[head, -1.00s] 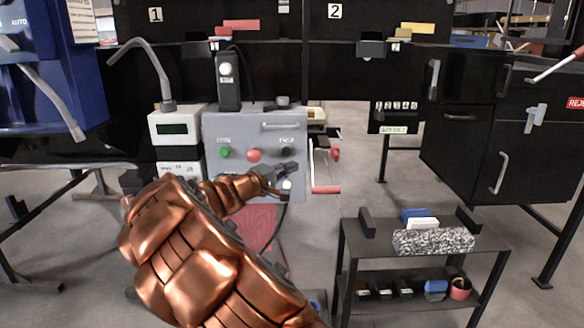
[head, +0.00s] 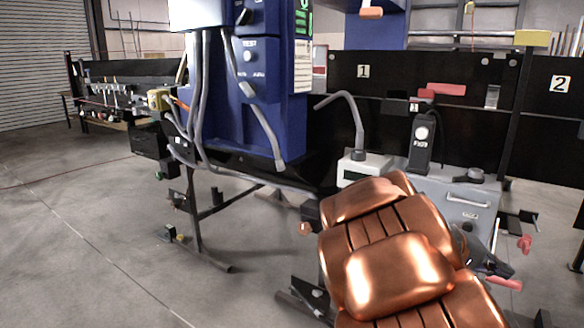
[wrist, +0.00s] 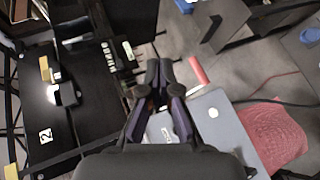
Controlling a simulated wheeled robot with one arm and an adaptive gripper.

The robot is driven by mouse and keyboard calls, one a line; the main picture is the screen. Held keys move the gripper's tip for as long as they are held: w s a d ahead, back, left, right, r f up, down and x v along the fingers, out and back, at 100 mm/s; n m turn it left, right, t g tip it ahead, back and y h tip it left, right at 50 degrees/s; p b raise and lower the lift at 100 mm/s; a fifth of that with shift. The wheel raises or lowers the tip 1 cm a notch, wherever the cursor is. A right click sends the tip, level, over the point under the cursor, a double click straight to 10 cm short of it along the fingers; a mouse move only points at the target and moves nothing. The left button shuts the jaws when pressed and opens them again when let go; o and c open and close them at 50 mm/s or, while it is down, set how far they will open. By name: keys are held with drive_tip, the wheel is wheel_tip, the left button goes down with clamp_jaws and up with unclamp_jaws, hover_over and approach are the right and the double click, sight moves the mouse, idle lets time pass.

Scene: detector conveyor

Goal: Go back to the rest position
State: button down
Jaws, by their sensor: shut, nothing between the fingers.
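My gripper (wrist: 160,75) is shut and empty in the wrist view, its fingertips together near the middle of the picture. In the head view, my copper-coloured arm fills the lower right, and the gripper (head: 484,246) shows only in part beyond it, in front of the grey control box (head: 462,212). The box's lower front is largely hidden by the arm. In the wrist view, the grey box (wrist: 220,125) lies below and right of the fingers, with no grip on it visible.
A tall blue machine (head: 272,120) with hanging grey tubes stands left of the arm. A black panel marked 1 (head: 385,75) is behind. A red mat (wrist: 272,138) lies right of the box in the wrist view. Open concrete floor (head: 90,230) spreads at the left.

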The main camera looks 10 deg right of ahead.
drive_tip(key=s+a+r+n+y+p, duration=0.1)
drive_tip(key=s+a+y+p, duration=0.3)
drive_tip(key=a, duration=0.7)
drive_tip(key=s+a+r+n+t+y+p, duration=0.1)
drive_tip(key=s+a+r+y+p, duration=0.2)
drive_tip(key=s+a+p, duration=0.4)
drive_tip(key=s+a+r+n+y+p, duration=0.2)
drive_tip(key=s+a+y+p, duration=0.3)
drive_tip(key=a, duration=1.1)
drive_tip(key=shift+s+r+t+y+p, duration=0.3)
drive_tip(key=shift+s+r+t+p, duration=0.15)
drive_tip(key=shift+p, duration=0.3)
drive_tip(key=shift+w, duration=0.1)
